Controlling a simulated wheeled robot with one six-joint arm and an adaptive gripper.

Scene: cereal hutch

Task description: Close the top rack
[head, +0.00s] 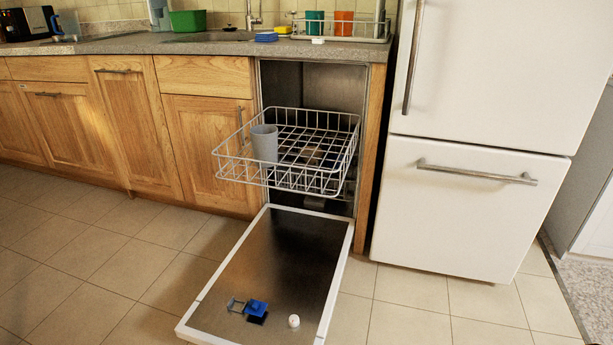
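The top rack (335,187) is a white wire basket pulled well out of the dishwasher (312,85) under the counter. A grey cup (264,144) stands upright in its front left part. Through the wires a small dark item shows, too unclear to name. The dishwasher door (272,262) is folded down flat and low in front of the opening. My gripper is not in this view.
A blue item (256,307) and a small white item (294,321) lie on the lowered door. A white fridge (470,205) stands close on the right, wooden cabinets (130,125) on the left. The tiled floor (120,270) left of the door is clear.

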